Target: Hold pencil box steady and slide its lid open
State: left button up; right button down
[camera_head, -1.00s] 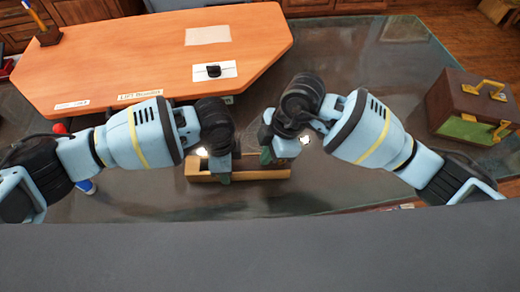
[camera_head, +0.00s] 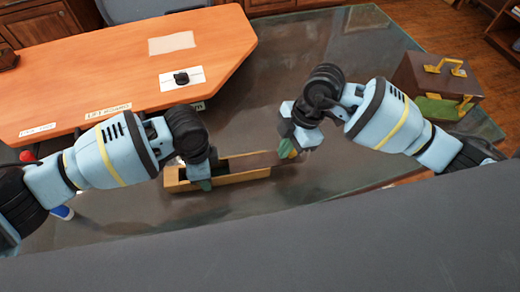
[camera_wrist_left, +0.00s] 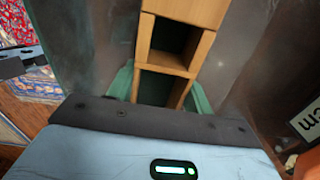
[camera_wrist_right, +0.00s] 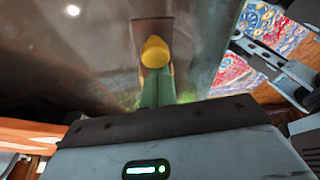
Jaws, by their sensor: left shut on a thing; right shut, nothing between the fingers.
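The wooden pencil box (camera_head: 235,179) lies on the grey glass-like table, with dark open compartments showing. My left gripper (camera_head: 201,180) is shut on its left part; the left wrist view shows the box (camera_wrist_left: 163,70) between green fingers. The brown lid (camera_head: 262,158) sticks out at the box's right end, towards my right gripper (camera_head: 289,150). The right wrist view shows the lid as a brown plate (camera_wrist_right: 151,24) with a yellow knob (camera_wrist_right: 154,51) just beyond my shut right fingers. Whether they touch the knob is unclear. The lid's inner end is hard to make out.
An orange board (camera_head: 120,70) with a black-knobbed white plate (camera_head: 182,79) lies behind the box. A brown case with yellow handles (camera_head: 430,80) stands at the right. The table (camera_head: 310,60) is clear between them.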

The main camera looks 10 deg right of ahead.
aim_at(297, 156)
jog(key=d, duration=0.4)
jog(key=shift+d, duration=0.4)
jog(key=shift+s+a, duration=0.1)
jog(key=shift+a, duration=0.5)
jog(key=a, duration=0.3)
jog(key=shift+s, duration=0.3)
jog(key=v, duration=1)
pick_arm(q)
jog(key=o, duration=1.2)
jog(key=shift+o, duration=0.2)
jog(key=shift+r, duration=0.15)
